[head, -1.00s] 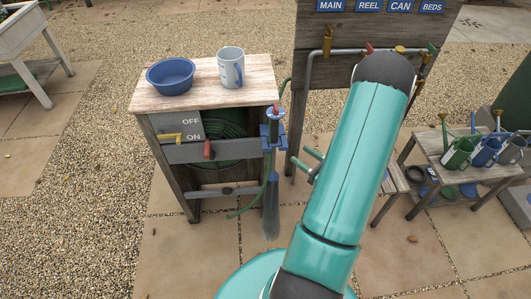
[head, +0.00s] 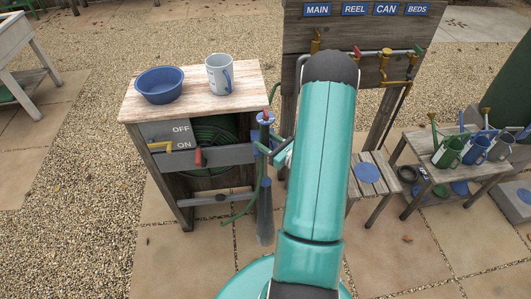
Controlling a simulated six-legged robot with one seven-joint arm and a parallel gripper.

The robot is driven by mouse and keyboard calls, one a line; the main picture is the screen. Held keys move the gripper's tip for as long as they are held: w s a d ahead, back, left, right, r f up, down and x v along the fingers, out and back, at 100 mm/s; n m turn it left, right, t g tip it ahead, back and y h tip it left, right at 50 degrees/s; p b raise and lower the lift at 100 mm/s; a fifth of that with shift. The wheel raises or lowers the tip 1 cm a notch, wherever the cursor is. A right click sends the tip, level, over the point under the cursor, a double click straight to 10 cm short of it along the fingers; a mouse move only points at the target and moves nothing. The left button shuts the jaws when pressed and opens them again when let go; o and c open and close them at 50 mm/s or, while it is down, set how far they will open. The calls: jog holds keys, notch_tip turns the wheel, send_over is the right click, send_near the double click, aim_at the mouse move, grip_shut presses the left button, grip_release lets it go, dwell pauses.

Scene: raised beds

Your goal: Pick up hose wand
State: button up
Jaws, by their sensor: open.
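The hose wand (head: 265,213) hangs upright on the right side of the wooden reel stand, with its grey-blue flared end low. A blue holder (head: 265,118) with a red tip showing is at its top, and a green hose runs beside it. My gripper (head: 270,150) is open, mostly hidden behind my teal arm. Its fingers show left of the arm, at the upper part of the wand. They overlap the wand in the picture; I cannot tell whether they touch it.
The reel stand's top (head: 138,108) carries a blue bowl (head: 158,85) and a grey mug (head: 219,74). A sign board (head: 436,36) with taps stands behind my arm. A low bench (head: 466,174) with watering cans is at right. Paving in front is clear.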

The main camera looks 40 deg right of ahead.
jog(key=shift+w, duration=0.25)
grip_shut()
jog(key=shift+r, duration=0.15)
